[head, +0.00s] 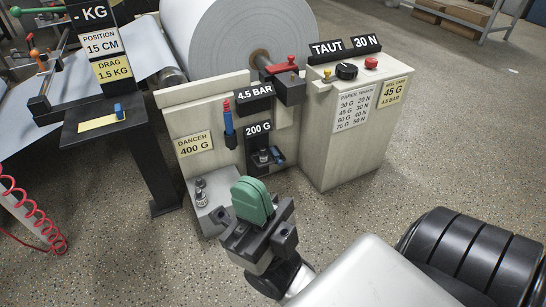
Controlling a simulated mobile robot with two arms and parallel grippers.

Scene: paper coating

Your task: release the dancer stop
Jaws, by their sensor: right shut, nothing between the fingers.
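A yellow plate reading DANCER 400 G (194,144) is on the left of the pale machine front. Beside it, a blue upright piece with a red tip (229,124) is mounted under the 4.5 BAR sign (254,92). A red-topped dark block (284,80) sits near the roll's core. I cannot tell which part is the dancer stop. My right gripper (253,193) is in front of the machine's lower part, its green fingers together and empty. It covers part of the low ledge. My left gripper is out of view.
The control box (345,140) is at right, with a black knob (346,71) and red button (371,62). A dark stand (150,160) is at left.

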